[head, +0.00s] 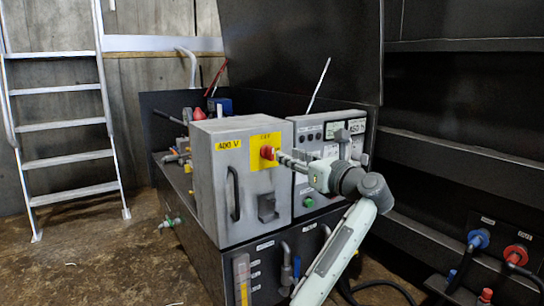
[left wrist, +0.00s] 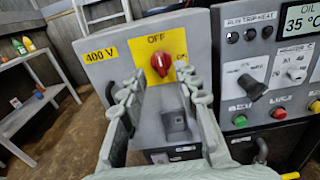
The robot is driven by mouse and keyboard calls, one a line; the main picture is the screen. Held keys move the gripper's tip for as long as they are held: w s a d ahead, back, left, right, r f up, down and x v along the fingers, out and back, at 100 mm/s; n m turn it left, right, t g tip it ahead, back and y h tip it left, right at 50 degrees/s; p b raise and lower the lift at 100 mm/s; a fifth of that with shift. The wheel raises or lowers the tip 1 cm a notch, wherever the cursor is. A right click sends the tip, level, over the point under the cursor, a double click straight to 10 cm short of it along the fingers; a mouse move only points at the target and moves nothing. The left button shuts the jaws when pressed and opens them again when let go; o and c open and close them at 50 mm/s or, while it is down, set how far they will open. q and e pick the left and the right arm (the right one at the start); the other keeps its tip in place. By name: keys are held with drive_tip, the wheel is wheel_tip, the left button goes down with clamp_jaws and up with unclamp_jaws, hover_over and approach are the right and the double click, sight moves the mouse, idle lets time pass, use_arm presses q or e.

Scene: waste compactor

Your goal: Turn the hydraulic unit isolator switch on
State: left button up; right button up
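The isolator switch is a red rotary knob (head: 267,152) on a yellow plate (head: 259,162) on the front of the grey 400 V cabinet (head: 210,180). In the left wrist view the knob (left wrist: 161,64) sits below the word OFF, with lettering partly hidden at its right. Its grip stands roughly upright, slightly tilted. My left gripper (head: 283,157) is in front of the knob. In the left wrist view its fingers (left wrist: 158,78) are open, one on each side and just below the knob, with nothing between them. Contact cannot be told. My right gripper is out of view.
A black cabinet handle (head: 234,193) is left of the switch, and a grey latch box (left wrist: 174,125) is below it. A control panel (head: 309,150) with buttons, dark knob and temperature display stands to the right. A ladder (head: 62,122) leans at the left.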

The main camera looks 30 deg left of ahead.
sight(273, 148)
use_arm(q)
drive_tip(key=x, duration=0.7)
drive_tip(key=shift+a+b, duration=0.1)
drive_tip(key=shift+b, duration=0.2)
drive_tip(key=shift+c, duration=0.3)
clamp_jaws()
